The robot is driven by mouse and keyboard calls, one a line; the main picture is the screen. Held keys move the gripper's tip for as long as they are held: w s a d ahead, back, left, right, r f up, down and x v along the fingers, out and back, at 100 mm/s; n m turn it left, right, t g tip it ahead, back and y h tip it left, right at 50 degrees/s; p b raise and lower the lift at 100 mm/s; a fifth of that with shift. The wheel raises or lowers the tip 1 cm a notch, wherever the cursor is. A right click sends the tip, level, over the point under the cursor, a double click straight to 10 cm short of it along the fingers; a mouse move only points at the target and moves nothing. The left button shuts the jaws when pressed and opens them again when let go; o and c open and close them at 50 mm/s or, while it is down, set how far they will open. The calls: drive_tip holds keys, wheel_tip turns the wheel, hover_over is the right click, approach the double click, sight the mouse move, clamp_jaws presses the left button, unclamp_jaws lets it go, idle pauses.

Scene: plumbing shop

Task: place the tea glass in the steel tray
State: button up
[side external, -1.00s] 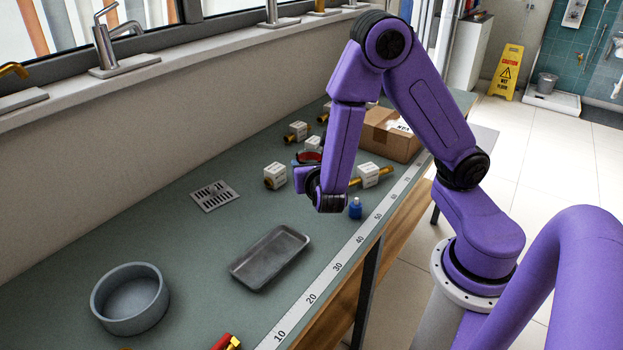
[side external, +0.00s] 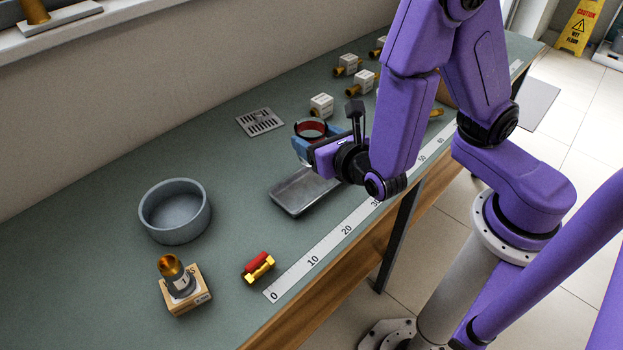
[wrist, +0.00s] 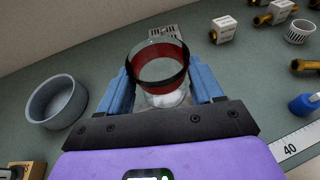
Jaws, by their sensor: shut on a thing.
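The tea glass (side external: 311,129) is clear with a dark red band. It also shows in the wrist view (wrist: 158,68), upright between the blue fingers. My gripper (side external: 305,146) is shut on it, one finger on each side (wrist: 162,84). The steel tray (side external: 292,204) is a shallow grey rectangle on the bench. In the side view my gripper and the glass show just beyond the tray's far end, seemingly above the bench; the exact height is hard to tell. My wrist covers part of the tray, and I cannot make the tray out in the wrist view.
A grey round bowl (side external: 174,212) stands left of the tray. A wooden block with a brass-topped fitting (side external: 180,280) and a red-yellow valve (side external: 258,267) are nearer. A drain grate (side external: 260,122) and several white-boxed brass fittings lie behind. A ruler strip (side external: 330,240) runs along the front edge.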

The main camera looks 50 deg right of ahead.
drive_tip(key=shift+a+f, duration=0.1)
drive_tip(key=shift+f, duration=3.9)
drive_tip(key=o, duration=1.1)
drive_tip(key=shift+f, duration=0.15)
